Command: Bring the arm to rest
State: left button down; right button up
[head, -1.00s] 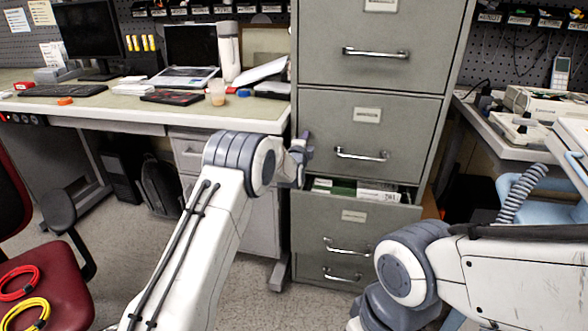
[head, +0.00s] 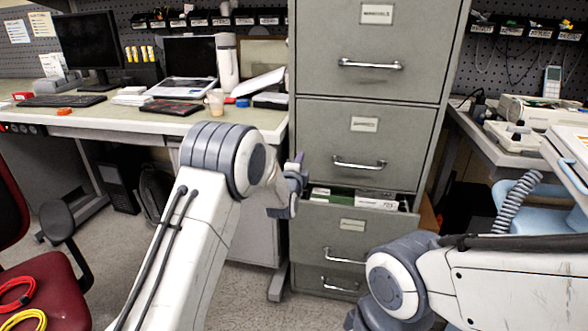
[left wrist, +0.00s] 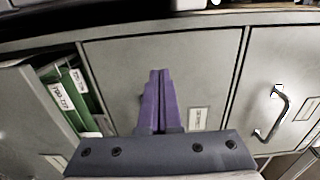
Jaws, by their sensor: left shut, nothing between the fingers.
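My left arm reaches in from the left in the head view, and its left gripper (head: 297,160) is in front of the left side of the grey filing cabinet (head: 362,118). In the left wrist view its purple fingers (left wrist: 157,100) are shut together with nothing between them. They point at a cabinet drawer front, apart from the handle. My right arm comes in from the right in the head view, and its gripper is out of frame.
A lower cabinet drawer (head: 341,222) stands partly open with green folders (left wrist: 75,95) inside. A desk (head: 125,120) with monitors is at the left. A red chair (head: 40,250) holding cable coils is at front left. A bench (head: 492,140) with devices is at the right.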

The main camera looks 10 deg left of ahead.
pick_arm(q)
jog(key=s+d+f+n+g+h, duration=0.1)
jog(key=s+d+n+g, duration=0.35)
jog(key=s, duration=0.85)
jog(key=s+d+f+n+g+h, duration=0.15)
jog(key=s+d+g, duration=0.45)
jog(key=s, duration=0.6)
jog(key=s+a+f+n+g+y, duration=0.1)
jog(key=s+a+n+g, duration=0.2)
jog(key=s, duration=1.1)
jog(key=s+a+f+n+g+y, duration=0.15)
jog(key=s+g, duration=0.25)
jog(key=s, duration=1)
notch_tip(320, 180, up, 25)
jog(key=p, duration=2.4)
jog(key=shift+s+a+r+n+p, duration=0.15)
jog(key=shift+s+a+n+p, duration=0.15)
jog(key=shift+n, duration=0.15)
jog(key=shift+g, duration=0.25)
